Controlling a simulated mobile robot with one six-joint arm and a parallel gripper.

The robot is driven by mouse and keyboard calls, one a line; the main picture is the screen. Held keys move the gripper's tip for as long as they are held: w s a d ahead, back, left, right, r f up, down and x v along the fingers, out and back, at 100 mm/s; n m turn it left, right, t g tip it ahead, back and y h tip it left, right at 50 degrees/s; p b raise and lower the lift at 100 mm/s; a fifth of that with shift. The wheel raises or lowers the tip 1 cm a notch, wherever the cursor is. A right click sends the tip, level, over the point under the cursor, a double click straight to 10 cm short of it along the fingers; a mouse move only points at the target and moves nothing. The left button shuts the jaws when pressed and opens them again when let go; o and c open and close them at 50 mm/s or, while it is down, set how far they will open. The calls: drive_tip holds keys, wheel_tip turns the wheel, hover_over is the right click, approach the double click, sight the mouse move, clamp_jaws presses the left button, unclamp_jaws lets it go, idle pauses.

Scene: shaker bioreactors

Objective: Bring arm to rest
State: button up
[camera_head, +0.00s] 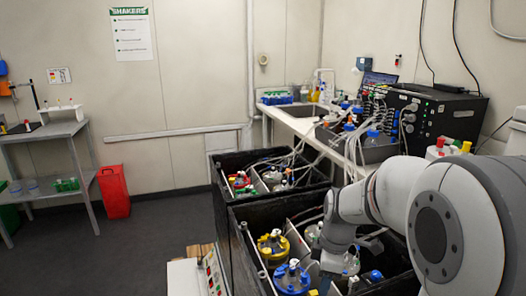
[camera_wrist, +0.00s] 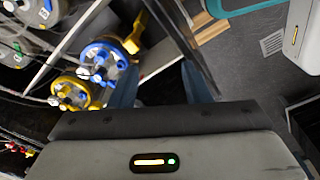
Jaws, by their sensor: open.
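My gripper (camera_wrist: 160,82) shows in the wrist view with its two bluish fingers apart and nothing between them. In the head view my arm reaches in from the right and bends down over the near black shaker box (camera_head: 248,222); the fingertips are hard to make out there. A blue-capped vessel (camera_head: 291,277) and a yellow-capped vessel (camera_head: 273,247) stand in that box, left of my wrist. Both also show in the wrist view, the blue cap (camera_wrist: 104,56) and the yellow one (camera_wrist: 70,92), left of the fingers and apart from them.
A second black shaker box (camera_head: 222,180) with more bottles and tubing stands behind. A bench with a sink (camera_head: 300,111) and a black control unit (camera_head: 440,118) lies beyond. A grey side table (camera_head: 45,133) and red bin (camera_head: 114,192) stand left. The floor (camera_head: 150,235) between is clear.

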drive_tip(key=s+r+m+t+p, duration=0.2)
drive_tip(key=s+r+m+p, duration=0.2)
drive_tip(key=s+r+m, duration=0.6)
drive_tip(key=s+m, duration=0.3)
drive_tip(key=s, duration=0.1)
drive_tip(key=shift+a+r+m+h+p, duration=0.2)
drive_tip(key=shift+m+h+p, duration=0.1)
drive_tip(key=shift+h+p, duration=0.1)
drive_tip(key=shift+s+m, duration=0.75)
drive_tip(key=shift+m, duration=0.05)
drive_tip(key=shift+c, duration=0.7)
